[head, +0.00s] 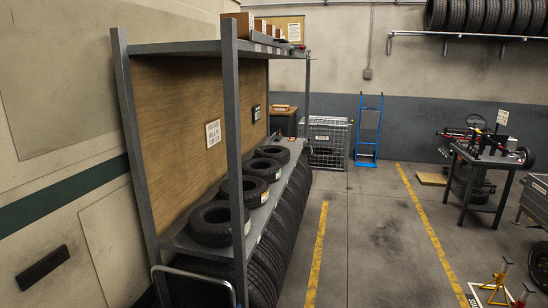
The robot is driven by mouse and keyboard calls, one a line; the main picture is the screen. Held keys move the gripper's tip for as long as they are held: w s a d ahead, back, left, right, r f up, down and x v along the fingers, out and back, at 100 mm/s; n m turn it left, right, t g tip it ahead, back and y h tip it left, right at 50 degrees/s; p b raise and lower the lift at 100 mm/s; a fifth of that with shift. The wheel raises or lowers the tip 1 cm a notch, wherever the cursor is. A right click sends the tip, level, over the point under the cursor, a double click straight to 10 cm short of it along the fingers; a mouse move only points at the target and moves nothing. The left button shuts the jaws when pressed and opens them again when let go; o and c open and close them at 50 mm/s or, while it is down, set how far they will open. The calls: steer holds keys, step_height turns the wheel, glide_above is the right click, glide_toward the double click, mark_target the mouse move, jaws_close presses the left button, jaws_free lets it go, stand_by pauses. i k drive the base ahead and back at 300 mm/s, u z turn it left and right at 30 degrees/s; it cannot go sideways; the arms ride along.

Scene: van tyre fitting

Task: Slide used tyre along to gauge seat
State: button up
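Several used tyres lie flat in a row on the grey middle shelf (181,240) of a rack at the left. The nearest tyre (212,232) is largest in view and partly behind the front post. Behind it lie a second tyre (249,200), a third tyre (264,175) and a fourth tyre (275,158). Pale labels show on or beside some of them. I cannot tell which tyre is the task's, and I cannot make out a gauge seat for certain. My gripper is not in view.
Grey posts (236,160) stand at the shelf's front. Standing tyres (272,250) fill the space below. A curved metal bar (195,273) is at the near end. Clear floor with yellow lines (317,256) lies right; a blue hand truck (368,135) and dark workbench (480,160) stand beyond.

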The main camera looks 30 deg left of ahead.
mark_target(282, 154)
steer(key=u, duration=0.05)
steer(key=i, duration=1.4)
steer(key=u, duration=0.2)
steer(key=i, duration=1.55)
steer(key=u, duration=0.35)
steer(key=i, duration=0.8)
steer(key=u, duration=0.35)
steer(key=i, duration=1.6)
steer(key=u, duration=0.15)
